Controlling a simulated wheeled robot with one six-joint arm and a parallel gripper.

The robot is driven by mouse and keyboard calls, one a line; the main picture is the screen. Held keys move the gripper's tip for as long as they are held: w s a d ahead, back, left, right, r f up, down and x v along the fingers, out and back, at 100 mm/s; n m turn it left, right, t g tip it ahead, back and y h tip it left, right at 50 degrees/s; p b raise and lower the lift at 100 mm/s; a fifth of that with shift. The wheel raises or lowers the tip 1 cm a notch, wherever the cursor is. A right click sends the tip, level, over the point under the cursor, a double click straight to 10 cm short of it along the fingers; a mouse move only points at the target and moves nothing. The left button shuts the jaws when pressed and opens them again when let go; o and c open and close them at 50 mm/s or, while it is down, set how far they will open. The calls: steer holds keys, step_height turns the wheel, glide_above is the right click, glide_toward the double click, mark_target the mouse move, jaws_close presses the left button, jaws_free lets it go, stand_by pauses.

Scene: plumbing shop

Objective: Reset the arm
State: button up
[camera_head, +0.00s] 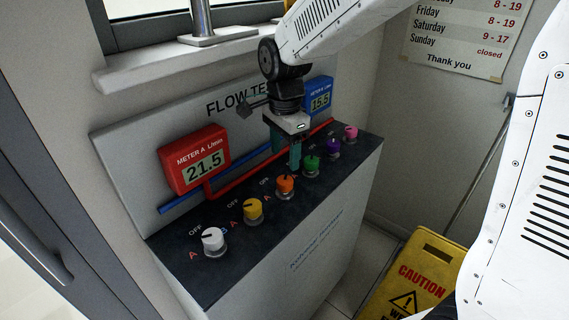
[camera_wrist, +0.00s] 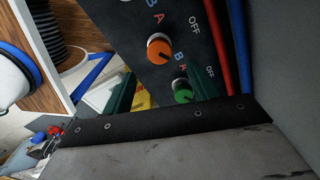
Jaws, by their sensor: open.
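My gripper (camera_head: 295,153) hangs pointing down over the dark sloped panel (camera_head: 175,262) of the flow test bench, with its teal fingers near the orange knob (camera_head: 286,184) and the green knob (camera_head: 311,165). In the head view the two fingers overlap, so the gap is hidden. I cannot tell how high the fingertips are above the panel.
A white knob (camera_head: 213,241), yellow knob (camera_head: 253,210), purple knob (camera_head: 333,146) and pink knob (camera_head: 350,133) line the panel. A red meter (camera_head: 194,160) reads 21.5; a blue meter (camera_head: 319,96) reads 15.5. Red and blue pipes run behind. A yellow caution sign (camera_head: 415,278) stands right.

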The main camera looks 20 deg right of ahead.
steer(key=shift+r, duration=0.3)
steer(key=shift+s+d+f+n, duration=0.1)
steer(key=shift+s+n, duration=0.15)
steer(key=shift+n, duration=0.75)
steer(key=s+d+r+n, duration=0.2)
steer(key=s+d+n, duration=0.1)
steer(key=s, duration=0.5)
steer(key=s+d+r+n+t, duration=0.1)
steer(key=s+d+n, duration=0.3)
steer(key=s, duration=0.5)
steer(key=s+d+r+n, duration=0.3)
steer(key=s+d+n, duration=0.1)
steer(key=s, duration=0.4)
steer(key=shift+s+d+n, duration=0.25)
steer(key=shift+n, duration=0.45)
steer(key=shift+r, duration=0.1)
